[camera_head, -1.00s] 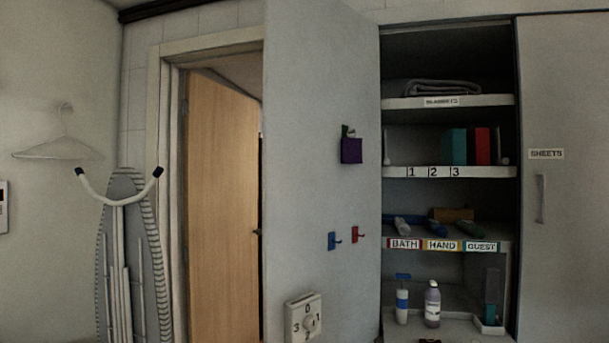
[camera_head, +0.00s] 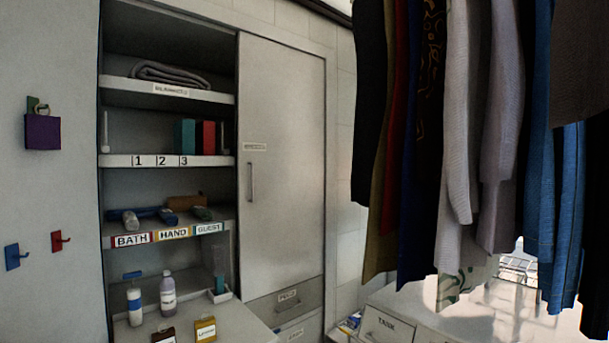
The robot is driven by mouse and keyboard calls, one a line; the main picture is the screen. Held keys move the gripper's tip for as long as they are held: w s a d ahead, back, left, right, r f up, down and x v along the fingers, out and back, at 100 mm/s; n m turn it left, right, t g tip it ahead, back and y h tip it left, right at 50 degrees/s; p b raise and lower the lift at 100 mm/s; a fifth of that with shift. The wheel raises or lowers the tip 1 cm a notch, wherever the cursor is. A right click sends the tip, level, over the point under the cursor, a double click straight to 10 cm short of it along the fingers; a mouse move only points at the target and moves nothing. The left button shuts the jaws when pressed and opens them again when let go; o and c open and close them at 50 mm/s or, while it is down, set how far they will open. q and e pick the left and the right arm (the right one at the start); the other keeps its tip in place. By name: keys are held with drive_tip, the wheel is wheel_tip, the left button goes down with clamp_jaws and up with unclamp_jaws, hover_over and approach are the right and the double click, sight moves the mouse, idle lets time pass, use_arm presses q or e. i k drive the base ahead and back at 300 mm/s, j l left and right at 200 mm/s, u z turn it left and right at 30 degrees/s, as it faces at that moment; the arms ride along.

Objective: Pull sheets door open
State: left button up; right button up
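The sheets door (camera_head: 289,165) is a tall grey-white cabinet door right of the open shelves. It is shut. A small label (camera_head: 255,147) is on its upper left part, too blurred to read now; it read SHEETS in the earlier frame. Below the label a slim vertical handle (camera_head: 250,182) sits near the door's left edge. Neither of my grippers is in view, and nothing touches the door or the handle.
Open shelves (camera_head: 167,161) left of the door hold a folded blanket, boxes, rolled towels and bottles. Drawers (camera_head: 287,300) sit below the door. Hanging clothes (camera_head: 470,130) fill the right side. An open door panel (camera_head: 50,190) is at far left.

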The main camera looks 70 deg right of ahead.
sight(280, 89)
drive_tip(key=z, duration=2.15)
drive_tip(key=i+j, duration=0.1)
drive_tip(key=i, duration=0.1)
